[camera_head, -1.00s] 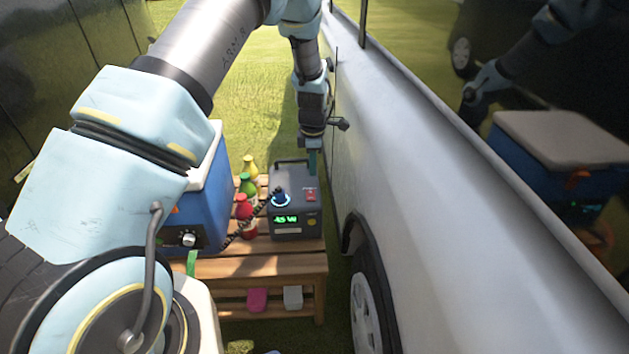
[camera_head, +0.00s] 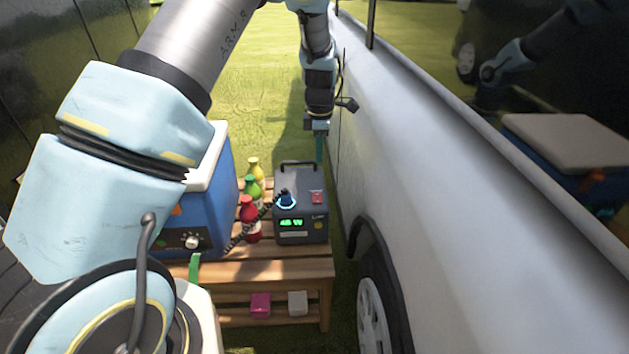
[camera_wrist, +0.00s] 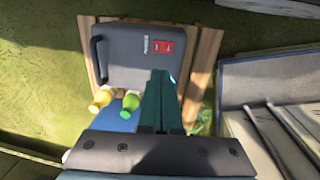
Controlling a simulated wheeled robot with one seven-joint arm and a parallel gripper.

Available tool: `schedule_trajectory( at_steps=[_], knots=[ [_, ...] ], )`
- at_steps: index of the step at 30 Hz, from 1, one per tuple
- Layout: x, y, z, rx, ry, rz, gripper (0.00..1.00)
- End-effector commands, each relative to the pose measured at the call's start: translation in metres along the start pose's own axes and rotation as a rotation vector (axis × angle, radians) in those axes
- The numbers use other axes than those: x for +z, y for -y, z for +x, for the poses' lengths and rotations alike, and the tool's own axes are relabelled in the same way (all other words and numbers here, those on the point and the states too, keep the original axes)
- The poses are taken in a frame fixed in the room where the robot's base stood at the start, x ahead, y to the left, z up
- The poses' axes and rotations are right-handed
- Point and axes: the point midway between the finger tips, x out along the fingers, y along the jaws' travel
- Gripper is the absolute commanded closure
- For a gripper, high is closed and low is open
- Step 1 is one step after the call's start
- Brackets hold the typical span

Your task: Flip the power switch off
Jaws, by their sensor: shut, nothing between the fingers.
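The power switch (camera_head: 317,198) is a small red rocker on the top right of a dark grey power box (camera_head: 301,238) with a carry handle. The box's green display is lit, and a blue-ringed plug with a coiled cord sits left of the switch. In the wrist view the red switch (camera_wrist: 163,47) shows on the box (camera_wrist: 120,65), just past my fingertips. My gripper (camera_head: 320,162) points down, shut and empty, above and behind the box. It also shows in the wrist view (camera_wrist: 160,73), its dark green fingers together. I see no contact with the switch.
The box stands on a wooden slatted table (camera_head: 270,270). Red, green and yellow bottles (camera_head: 250,185) and a blue cooler (camera_head: 215,215) stand to its left. A grey vehicle (camera_head: 430,190) runs close along the right, near my arm.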

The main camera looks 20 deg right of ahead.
Motion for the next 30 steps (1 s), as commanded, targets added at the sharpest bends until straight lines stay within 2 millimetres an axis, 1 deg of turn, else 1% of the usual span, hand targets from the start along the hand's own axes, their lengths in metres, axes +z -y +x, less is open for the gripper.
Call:
schedule_trajectory(
  at_steps=[1, 4, 11, 14, 16, 20, 30],
  knots=[
    [0.004, 0.001, 0.006, 0.003, 0.002, 0.003, 1.00],
    [0.007, 0.001, 0.002, 0.003, 0.002, 0.002, 1.00],
    [0.007, 0.001, -0.001, 0.001, 0.002, 0.000, 1.00],
    [0.007, 0.001, 0.001, 0.000, 0.002, 0.000, 1.00],
    [0.007, 0.001, 0.006, -0.001, 0.001, 0.000, 1.00],
    [0.006, 0.001, 0.023, -0.003, 0.000, 0.000, 1.00],
    [0.006, 0.001, 0.092, -0.003, 0.001, -0.001, 1.00]
  ],
)
